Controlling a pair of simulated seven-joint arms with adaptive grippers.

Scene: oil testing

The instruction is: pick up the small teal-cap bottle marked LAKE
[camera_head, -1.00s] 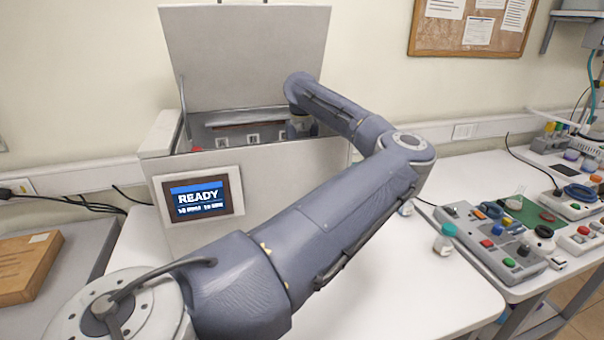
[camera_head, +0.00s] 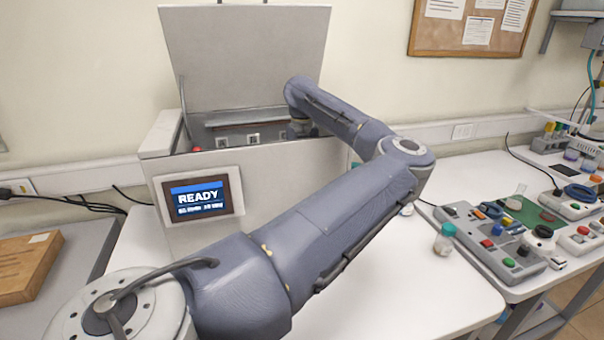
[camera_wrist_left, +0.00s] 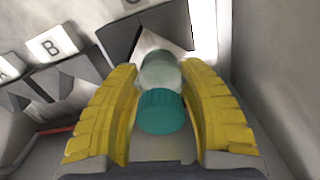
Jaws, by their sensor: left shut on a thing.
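A small bottle with a teal cap (camera_wrist_left: 161,112) sits between the yellow fingers of my left gripper (camera_wrist_left: 163,118) in the left wrist view. The fingers are shut on it from both sides. Its clear body points away from the camera, and no marking on it can be read. In the head view the end of my left arm reaches into the open machine (camera_head: 245,165), and its front wall hides the fingers and the bottle. Another teal-capped bottle (camera_head: 444,240) stands on the white table. My right gripper is not in view.
The machine's lid (camera_head: 245,55) is up and its screen (camera_head: 199,198) reads READY. A slot label B (camera_wrist_left: 50,44) shows beside the gripper, and a machine wall (camera_wrist_left: 280,70) is close on the right. A control panel (camera_head: 490,240) sits on the right table.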

